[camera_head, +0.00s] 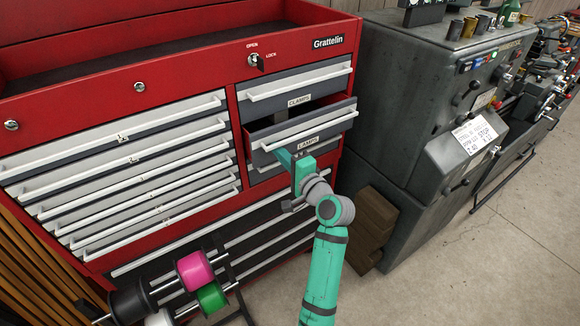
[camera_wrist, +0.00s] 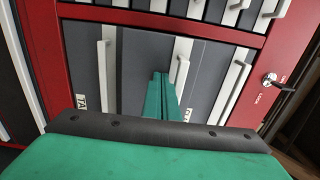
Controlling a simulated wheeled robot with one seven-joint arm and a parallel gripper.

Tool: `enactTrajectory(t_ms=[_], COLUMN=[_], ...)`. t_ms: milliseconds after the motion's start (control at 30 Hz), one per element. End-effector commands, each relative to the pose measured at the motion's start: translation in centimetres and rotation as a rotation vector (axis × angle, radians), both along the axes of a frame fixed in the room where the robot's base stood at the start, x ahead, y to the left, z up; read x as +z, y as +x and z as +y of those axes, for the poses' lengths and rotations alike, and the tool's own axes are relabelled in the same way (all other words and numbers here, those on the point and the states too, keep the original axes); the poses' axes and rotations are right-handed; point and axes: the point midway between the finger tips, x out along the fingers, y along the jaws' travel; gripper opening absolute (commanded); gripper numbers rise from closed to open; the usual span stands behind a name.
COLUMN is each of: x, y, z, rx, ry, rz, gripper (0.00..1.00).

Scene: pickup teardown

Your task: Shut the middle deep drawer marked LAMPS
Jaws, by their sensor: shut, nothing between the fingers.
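The middle deep drawer marked LAMPS (camera_head: 285,143) is grey with a pale bar handle. It stands pulled out from the red cabinet, with a dark gap into its inside above its front. My gripper (camera_head: 281,154) is shut and empty, its teal fingers at the lower left of this drawer's front. I cannot tell if they touch it. In the wrist view the shut fingers (camera_wrist: 161,78) point at the grey drawer fronts, which appear turned sideways. The drawer marked CLAMPS (camera_head: 325,82) is above and looks shut. A lower deep drawer is partly hidden behind my gripper.
The red cabinet (camera_head: 190,75) has shallow drawers at left and a key (camera_head: 257,62) in its lock. A spool rack with pink (camera_head: 195,271) and green (camera_head: 211,298) spools stands in front at lower left. A grey machine (camera_head: 400,100) and wooden blocks (camera_head: 372,222) are at right.

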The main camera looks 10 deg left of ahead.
Motion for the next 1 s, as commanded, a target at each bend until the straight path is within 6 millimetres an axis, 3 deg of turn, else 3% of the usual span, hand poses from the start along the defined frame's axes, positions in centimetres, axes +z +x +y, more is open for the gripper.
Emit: enactTrajectory(t_ms=[200,400,1000], x=[0.1,0.1,0.2], y=[2.9,4.3,4.8], z=[2.5,3.8,4.7], rx=[-0.001,-0.002,0.002], ry=[0.0,-0.001,0.0], rz=[0.0,-0.001,-0.003], gripper=[0.0,0.0,0.0])
